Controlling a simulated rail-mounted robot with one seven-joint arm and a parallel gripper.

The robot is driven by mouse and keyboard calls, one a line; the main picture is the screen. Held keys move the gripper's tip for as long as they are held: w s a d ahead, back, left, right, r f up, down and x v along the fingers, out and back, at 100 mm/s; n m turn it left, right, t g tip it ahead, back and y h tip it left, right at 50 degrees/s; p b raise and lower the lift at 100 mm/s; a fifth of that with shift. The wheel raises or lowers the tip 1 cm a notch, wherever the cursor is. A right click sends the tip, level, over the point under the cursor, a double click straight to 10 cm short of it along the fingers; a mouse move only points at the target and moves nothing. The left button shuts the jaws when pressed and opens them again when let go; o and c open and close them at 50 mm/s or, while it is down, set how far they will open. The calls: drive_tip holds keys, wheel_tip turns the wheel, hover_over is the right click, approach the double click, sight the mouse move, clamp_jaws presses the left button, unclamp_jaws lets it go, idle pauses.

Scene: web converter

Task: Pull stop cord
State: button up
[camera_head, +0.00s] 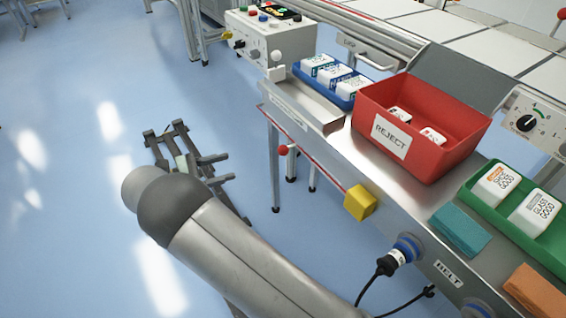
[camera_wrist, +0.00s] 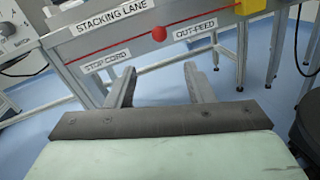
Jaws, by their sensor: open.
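The stop cord (camera_wrist: 200,56) is a thin red line strung along the metal bench front, with a red ball (camera_wrist: 159,33) on it. In the head view the ball (camera_head: 283,150) hangs at the bench's front left. A white "STOP CORD" label (camera_wrist: 106,61) sits below the cord. My gripper (camera_wrist: 160,84) is open and empty, its two fingers pointing toward the bench front. The ball appears beyond the fingertips, above the gap between them. In the head view my gripper (camera_head: 222,169) is left of the ball, clearly apart from it.
A yellow box (camera_head: 360,204) is at the cord's right end. A blue plug (camera_head: 408,248) with a black cable sticks out farther right. A red reject bin (camera_head: 450,112), blue tray (camera_head: 314,88) and green tray (camera_head: 488,207) stand on the bench.

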sight(283, 150)
drive_tip(key=b+x, duration=0.4)
drive_tip(key=x, duration=1.3)
drive_tip(key=shift+d, duration=0.1)
